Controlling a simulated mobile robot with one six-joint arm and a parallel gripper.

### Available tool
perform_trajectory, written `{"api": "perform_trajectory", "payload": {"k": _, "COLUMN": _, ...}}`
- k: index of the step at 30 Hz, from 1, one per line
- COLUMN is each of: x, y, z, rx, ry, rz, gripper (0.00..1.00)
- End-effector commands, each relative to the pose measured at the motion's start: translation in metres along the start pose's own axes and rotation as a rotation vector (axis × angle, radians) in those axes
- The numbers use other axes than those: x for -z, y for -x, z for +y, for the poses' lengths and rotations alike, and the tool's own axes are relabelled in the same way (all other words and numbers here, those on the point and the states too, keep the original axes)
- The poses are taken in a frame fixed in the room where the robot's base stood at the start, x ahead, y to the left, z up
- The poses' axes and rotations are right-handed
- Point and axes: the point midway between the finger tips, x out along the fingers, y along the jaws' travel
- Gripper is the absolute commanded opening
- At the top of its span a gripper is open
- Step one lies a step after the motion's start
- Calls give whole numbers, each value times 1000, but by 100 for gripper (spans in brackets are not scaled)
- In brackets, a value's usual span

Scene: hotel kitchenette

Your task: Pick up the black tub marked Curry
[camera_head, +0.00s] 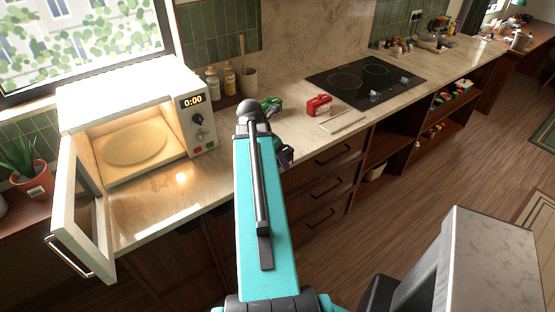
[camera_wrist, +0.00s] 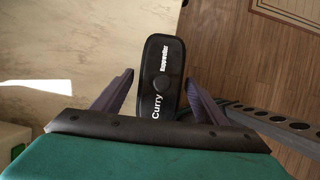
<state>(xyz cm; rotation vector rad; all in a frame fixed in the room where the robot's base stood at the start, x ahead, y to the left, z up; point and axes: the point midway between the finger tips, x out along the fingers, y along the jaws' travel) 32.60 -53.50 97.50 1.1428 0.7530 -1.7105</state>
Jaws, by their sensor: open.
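The black tub marked Curry (camera_wrist: 161,60) stands out in the wrist view, with white lettering on its dark top. My gripper (camera_wrist: 159,78) is open, with one purple finger on each side of the tub's near part. Small gaps show between the fingers and the tub, and nothing is gripped. I cannot tell how far the fingertips are above or beside it. In the head view my arm covers the tub, and only a dark part of my wrist shows beside the arm.
A red package (camera_head: 319,105) and a green one (camera_head: 271,106) lie on the counter (camera_head: 160,205). The microwave (camera_head: 190,115) stands at left, its door (camera_head: 80,215) open. A hob (camera_head: 366,82) lies further right. The wrist view shows wooden floor (camera_wrist: 225,55) right of the tub, past the counter edge.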

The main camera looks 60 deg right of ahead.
Motion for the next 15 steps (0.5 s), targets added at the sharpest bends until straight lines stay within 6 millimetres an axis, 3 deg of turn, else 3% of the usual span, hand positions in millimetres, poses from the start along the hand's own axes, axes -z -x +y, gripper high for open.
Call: {"api": "perform_trajectory", "payload": {"k": 15, "x": 0, "y": 47, "z": 0, "rx": -1, "ry": 0, "rz": -1, "gripper": 66}}
